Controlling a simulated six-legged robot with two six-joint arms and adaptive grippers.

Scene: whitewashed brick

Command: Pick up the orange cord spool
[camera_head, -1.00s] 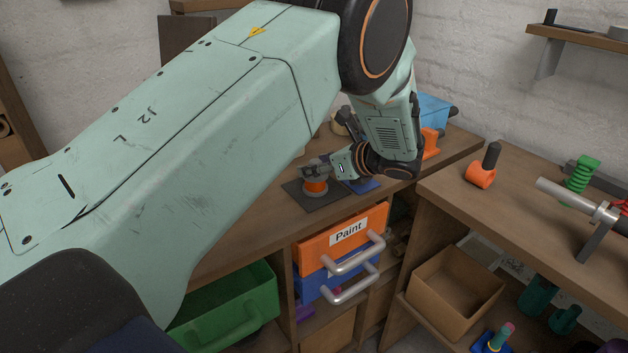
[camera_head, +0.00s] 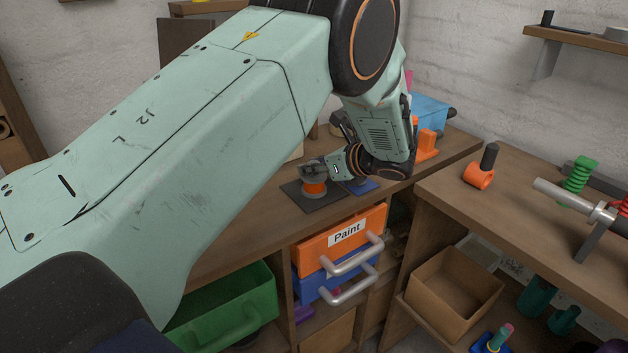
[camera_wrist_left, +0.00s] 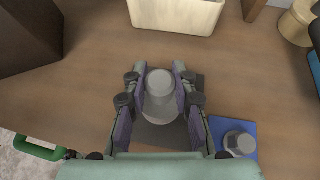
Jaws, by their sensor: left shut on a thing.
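The orange cord spool (camera_head: 314,189) stands upright, with pale flanges, at the dark square mat (camera_head: 326,204) on the workbench. I cannot tell whether it touches the mat. My left gripper (camera_head: 314,172) comes in from the right, low over the bench, and is shut on the spool near its top. In the left wrist view the spool's grey upper end (camera_wrist_left: 160,84) sits between the two fingers, which hide part of its sides. My right gripper does not show.
A blue pad with a grey nut-like part (camera_wrist_left: 240,143) lies beside the mat. A cream bin (camera_wrist_left: 176,14) stands behind it. The orange Paint drawer (camera_head: 342,236) is below the bench edge. An orange-headed tool (camera_head: 479,176) stands on the right bench.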

